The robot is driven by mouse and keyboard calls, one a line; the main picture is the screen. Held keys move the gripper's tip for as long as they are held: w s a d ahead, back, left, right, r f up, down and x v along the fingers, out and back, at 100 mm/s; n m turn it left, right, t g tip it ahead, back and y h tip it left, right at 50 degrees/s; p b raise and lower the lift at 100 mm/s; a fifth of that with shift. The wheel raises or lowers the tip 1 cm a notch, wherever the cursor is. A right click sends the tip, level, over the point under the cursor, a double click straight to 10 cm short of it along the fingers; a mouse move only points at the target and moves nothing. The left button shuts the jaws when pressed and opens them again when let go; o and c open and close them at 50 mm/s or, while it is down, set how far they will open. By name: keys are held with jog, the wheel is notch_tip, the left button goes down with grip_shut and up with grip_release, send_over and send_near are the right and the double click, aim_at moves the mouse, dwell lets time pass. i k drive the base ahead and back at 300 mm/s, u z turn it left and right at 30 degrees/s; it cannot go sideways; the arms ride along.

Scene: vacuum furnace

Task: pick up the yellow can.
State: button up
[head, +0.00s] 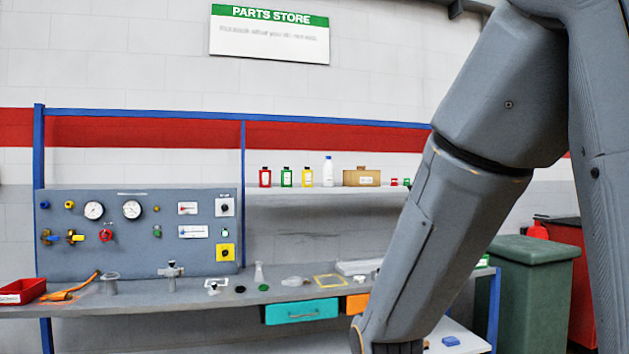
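The yellow can (308,177) stands upright on the upper shelf (340,195) against the wall, in the middle of the head view. It has a dark cap and a pale label. A green can (287,177) stands just left of it and a white bottle (328,172) just right, with small gaps between. My arm comes down across the right side of the view, and its lower end reaches the bottom edge. My gripper is out of the picture, and nothing is seen touching the yellow can.
A red can (265,177) and a cardboard box (361,177) share the shelf. Below, the bench (150,300) holds small glassware, a red tray (22,291) and an orange tool. A gauge panel (140,232) stands at the left. Green and red bins (545,285) are at the right.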

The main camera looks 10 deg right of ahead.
aim_at(307, 174)
jog(key=z, duration=0.65)
jog(key=i, duration=0.85)
jog(key=z, duration=0.75)
jog(key=i, duration=1.05)
jog(key=u, duration=0.4)
jog(key=i, duration=0.8)
jog(key=u, duration=0.7)
